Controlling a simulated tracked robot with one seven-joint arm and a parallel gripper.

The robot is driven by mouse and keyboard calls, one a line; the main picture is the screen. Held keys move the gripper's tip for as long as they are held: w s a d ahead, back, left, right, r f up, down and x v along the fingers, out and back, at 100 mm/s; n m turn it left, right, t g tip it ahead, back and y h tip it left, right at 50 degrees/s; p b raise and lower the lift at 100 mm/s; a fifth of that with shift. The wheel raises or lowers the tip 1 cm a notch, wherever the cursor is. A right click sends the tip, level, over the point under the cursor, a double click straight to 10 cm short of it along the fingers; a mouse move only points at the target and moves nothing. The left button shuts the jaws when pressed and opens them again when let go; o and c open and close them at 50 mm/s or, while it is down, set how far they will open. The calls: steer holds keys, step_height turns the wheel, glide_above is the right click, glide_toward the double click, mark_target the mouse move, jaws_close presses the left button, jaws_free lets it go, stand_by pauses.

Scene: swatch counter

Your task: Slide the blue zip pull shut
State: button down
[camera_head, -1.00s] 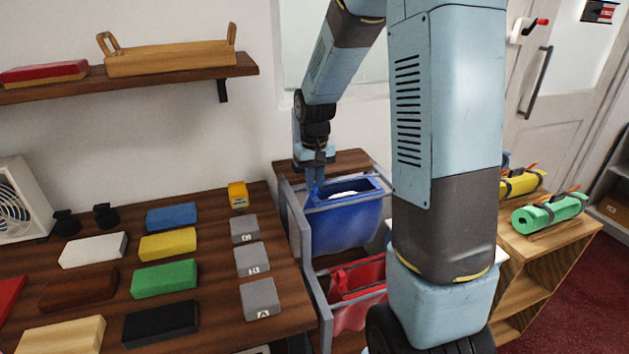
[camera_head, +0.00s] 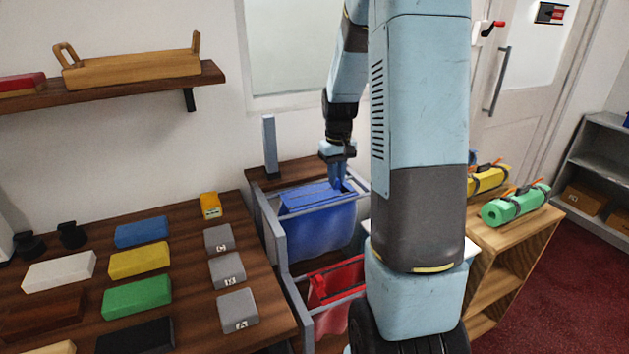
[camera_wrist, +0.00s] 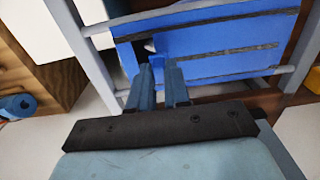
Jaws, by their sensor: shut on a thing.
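The blue bag (camera_head: 318,232) hangs in a grey frame, and its top is now mostly covered by blue panels (camera_wrist: 220,45) with dark seams. A small white patch shows beside my fingers in the wrist view. My gripper (camera_head: 338,182) points down at the right end of the bag's top. In the wrist view its two fingers (camera_wrist: 160,78) are close together and shut on the blue zip pull, which is largely hidden between and behind them.
A red bag (camera_head: 338,283) hangs below and in front of the blue one. The grey frame rail (camera_head: 272,228) runs along the left side, with an upright grey post (camera_head: 270,147) behind. A counter with coloured blocks (camera_head: 137,297) stands left, a wooden shelf unit (camera_head: 520,240) right.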

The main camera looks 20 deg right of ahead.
steer(key=shift+d, duration=1.8)
steer(key=c, duration=1.1)
jaws_free()
step_height(320, 180, up, 14)
steer(key=shift+f, duration=0.15)
